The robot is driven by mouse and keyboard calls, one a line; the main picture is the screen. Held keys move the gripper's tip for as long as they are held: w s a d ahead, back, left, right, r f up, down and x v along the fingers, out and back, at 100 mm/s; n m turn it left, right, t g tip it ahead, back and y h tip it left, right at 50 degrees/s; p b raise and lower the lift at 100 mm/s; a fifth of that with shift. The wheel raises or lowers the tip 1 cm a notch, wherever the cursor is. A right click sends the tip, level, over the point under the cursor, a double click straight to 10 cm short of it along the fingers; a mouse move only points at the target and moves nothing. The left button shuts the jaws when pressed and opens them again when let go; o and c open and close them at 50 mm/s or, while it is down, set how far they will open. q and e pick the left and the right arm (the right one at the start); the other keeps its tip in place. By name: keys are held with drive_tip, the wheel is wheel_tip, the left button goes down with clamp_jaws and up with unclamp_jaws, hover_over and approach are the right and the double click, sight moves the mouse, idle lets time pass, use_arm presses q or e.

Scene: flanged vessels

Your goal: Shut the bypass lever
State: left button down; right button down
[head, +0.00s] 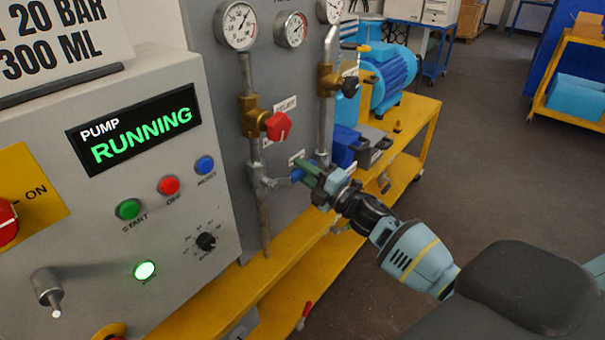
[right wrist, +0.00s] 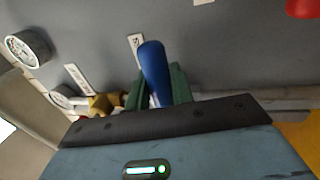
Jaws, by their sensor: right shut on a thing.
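The bypass lever appears as a small blue handle (head: 297,175) on the pipework of the grey panel, below the red relief knob. My right gripper (head: 304,170) reaches it from the right with its green fingers. In the right wrist view the blue handle (right wrist: 153,68) stands between the green fingers (right wrist: 155,88), which are shut on it. The fingers hide part of the lever in the head view, and its pivot is hard to make out. My left gripper is in neither view.
The red relief knob (head: 277,126) sits just above on the same pipe, with gauges (head: 236,26) higher up. A black-handled brass valve (head: 348,87) is to the right. The pump panel (head: 135,128) reads RUNNING. A yellow frame (head: 280,275) runs below; open floor lies right.

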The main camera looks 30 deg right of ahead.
drive_tip(key=shift+r, duration=0.15)
drive_tip(key=c, duration=1.3)
unclamp_jaws()
drive_tip(key=shift+o, duration=0.2)
drive_tip(key=shift+s+d+f, duration=0.2)
drive_tip(key=shift+s+f, duration=0.1)
drive_tip(key=shift+s, duration=0.2)
drive_tip(key=b+v, duration=0.1)
drive_tip(key=v, duration=0.5)
drive_tip(key=shift+s, duration=0.4)
drive_tip(key=shift+d+r, duration=0.1)
drive_tip(key=shift+d, duration=0.05)
